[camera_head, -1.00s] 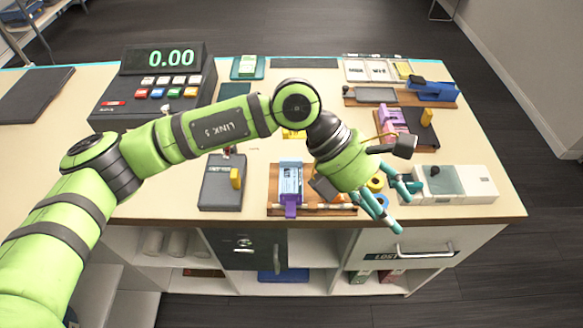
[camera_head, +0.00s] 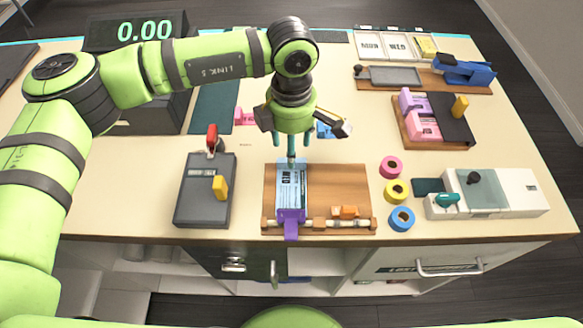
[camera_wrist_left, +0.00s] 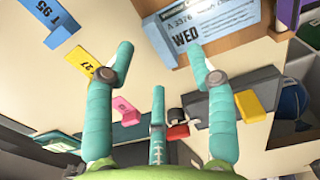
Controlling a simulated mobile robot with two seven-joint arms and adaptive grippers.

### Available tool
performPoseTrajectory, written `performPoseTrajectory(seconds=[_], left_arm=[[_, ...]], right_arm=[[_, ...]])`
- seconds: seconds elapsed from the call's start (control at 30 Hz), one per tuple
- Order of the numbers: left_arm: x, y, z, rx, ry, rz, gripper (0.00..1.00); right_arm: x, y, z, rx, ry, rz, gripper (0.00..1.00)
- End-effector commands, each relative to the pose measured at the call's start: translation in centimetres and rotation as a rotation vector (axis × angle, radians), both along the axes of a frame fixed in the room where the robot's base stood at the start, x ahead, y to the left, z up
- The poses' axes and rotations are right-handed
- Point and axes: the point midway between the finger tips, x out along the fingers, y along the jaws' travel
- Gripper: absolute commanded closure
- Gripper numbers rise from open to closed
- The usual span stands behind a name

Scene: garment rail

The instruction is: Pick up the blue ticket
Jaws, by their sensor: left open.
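A small blue ticket marked T 95 (camera_wrist_left: 62,35) lies at the upper left in the left wrist view. In the head view a blue piece (camera_head: 325,131) shows partly behind my left gripper (camera_head: 291,146), just to its right. A larger light blue printed card (camera_head: 291,183) lies on a wooden board (camera_head: 335,187) under a purple clip (camera_head: 290,217). My left gripper is open and empty, above the counter at the board's far edge. Its fingers (camera_wrist_left: 162,65) are spread in the left wrist view, apart from the T 95 ticket. My right gripper is out of view.
A yellow ticket (camera_wrist_left: 82,62) and a pink ticket (camera_wrist_left: 125,111) lie near the blue one. A grey device with a yellow lever (camera_head: 205,190) stands left of the board. Tape rolls (camera_head: 397,190) and a white machine (camera_head: 510,192) are at the right.

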Motion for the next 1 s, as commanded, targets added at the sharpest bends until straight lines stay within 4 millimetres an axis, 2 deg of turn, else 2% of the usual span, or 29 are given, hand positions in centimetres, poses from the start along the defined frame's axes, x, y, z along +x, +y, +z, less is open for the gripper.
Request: performPoseTrajectory(seconds=[0.03,0.17,0.23,0.37,0.57,0.7,0.77,1.0], left_arm=[[-0.1,0.0,-0.3,0.002,0.005,0.000,0.44],[0.0,-0.2,-2.2,0.002,0.005,0.000,0.44],[0.0,-0.2,-3.4,0.000,0.004,0.001,0.44],[0.1,-0.2,-4.4,-0.001,0.001,0.000,0.44],[0.1,-0.2,-4.6,-0.001,0.000,0.000,0.44],[0.1,-0.2,-4.6,-0.001,0.000,0.000,0.76],[0.1,-0.2,-4.6,-0.001,0.001,0.000,0.86],[0.1,-0.2,-4.5,-0.001,0.000,0.000,0.87]], right_arm=[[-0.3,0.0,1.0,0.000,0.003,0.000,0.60],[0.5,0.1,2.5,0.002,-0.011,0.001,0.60],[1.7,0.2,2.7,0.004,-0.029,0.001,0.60],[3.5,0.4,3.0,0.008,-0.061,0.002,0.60],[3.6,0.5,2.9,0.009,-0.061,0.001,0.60],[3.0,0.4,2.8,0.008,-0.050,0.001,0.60],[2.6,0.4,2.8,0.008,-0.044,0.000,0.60],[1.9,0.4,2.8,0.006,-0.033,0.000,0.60]])
